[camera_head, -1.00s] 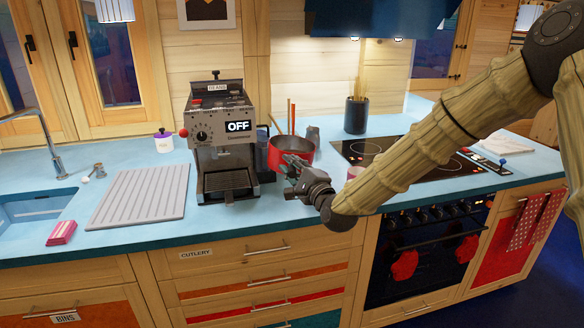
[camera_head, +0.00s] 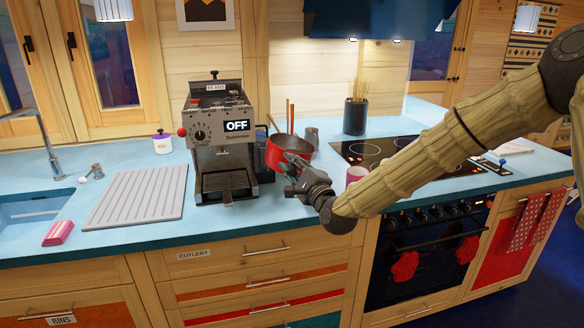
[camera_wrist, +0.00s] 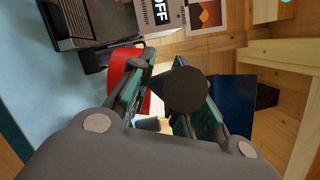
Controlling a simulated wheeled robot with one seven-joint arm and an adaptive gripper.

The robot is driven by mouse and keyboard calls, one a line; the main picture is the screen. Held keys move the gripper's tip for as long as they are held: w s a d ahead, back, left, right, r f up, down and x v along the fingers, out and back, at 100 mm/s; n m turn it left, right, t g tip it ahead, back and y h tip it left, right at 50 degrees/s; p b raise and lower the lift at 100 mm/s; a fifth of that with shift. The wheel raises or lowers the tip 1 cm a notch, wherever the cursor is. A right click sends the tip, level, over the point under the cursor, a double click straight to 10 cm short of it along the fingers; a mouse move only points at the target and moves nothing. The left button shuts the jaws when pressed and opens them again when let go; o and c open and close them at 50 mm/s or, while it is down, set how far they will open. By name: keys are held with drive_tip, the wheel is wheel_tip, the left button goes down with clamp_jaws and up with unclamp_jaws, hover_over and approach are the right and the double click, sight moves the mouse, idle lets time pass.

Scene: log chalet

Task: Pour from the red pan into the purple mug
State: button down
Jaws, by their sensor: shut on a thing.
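The red pan (camera_head: 297,158) is at the counter's middle, just right of the coffee machine. Its rim looks slightly tilted, and I cannot tell whether its base touches the counter. My gripper (camera_head: 287,172) is in front of the pan, shut on its dark handle; the round handle end (camera_wrist: 183,90) sits between the fingers in the wrist view, with the red pan wall (camera_wrist: 122,66) beyond. A pinkish-purple mug (camera_head: 355,174) stands to the right of the pan, partly hidden by my arm. The inside of the pan is not clearly seen.
The coffee machine (camera_head: 222,150) stands close to the pan's left. The hob (camera_head: 385,150) and a dark utensil pot (camera_head: 355,116) are to the right and behind. A ribbed grey mat (camera_head: 138,195), a pink sponge-like block (camera_head: 60,233) and a purple-lidded jar (camera_head: 162,143) are left.

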drive_tip(key=shift+d+r+m+t+b, duration=0.1)
drive_tip(key=shift+d+m+t+b, duration=0.2)
drive_tip(key=shift+m+b, duration=0.45)
drive_tip(key=shift+d+r+m+t+b, duration=0.1)
drive_tip(key=shift+m+t+b, duration=0.35)
drive_tip(key=shift+b, duration=0.45)
drive_tip(key=shift+d+r+m+t+b, duration=0.1)
drive_tip(key=shift+d+m+t+b, duration=0.15)
drive_tip(key=shift+m+b, duration=0.55)
idle(0.5)
drive_tip(key=shift+d+f+m+t+h+b, duration=0.1)
drive_tip(key=shift+d+m+t+h+b, duration=0.2)
drive_tip(key=shift+m+b, duration=0.65)
drive_tip(key=shift+d+f+m+t+h+b, duration=0.1)
drive_tip(key=shift+d+m+t+h+b, duration=0.25)
drive_tip(key=shift+b, duration=0.95)
idle(0.5)
wheel_tip(320, 180, up, 4)
drive_tip(key=n+g+y+p, duration=0.1)
drive_tip(key=n+g+p, duration=0.1)
drive_tip(key=n+p, duration=0.2)
drive_tip(key=shift+a+r+p, duration=0.1)
drive_tip(key=shift+p, duration=0.35)
drive_tip(key=shift+w, duration=0.1)
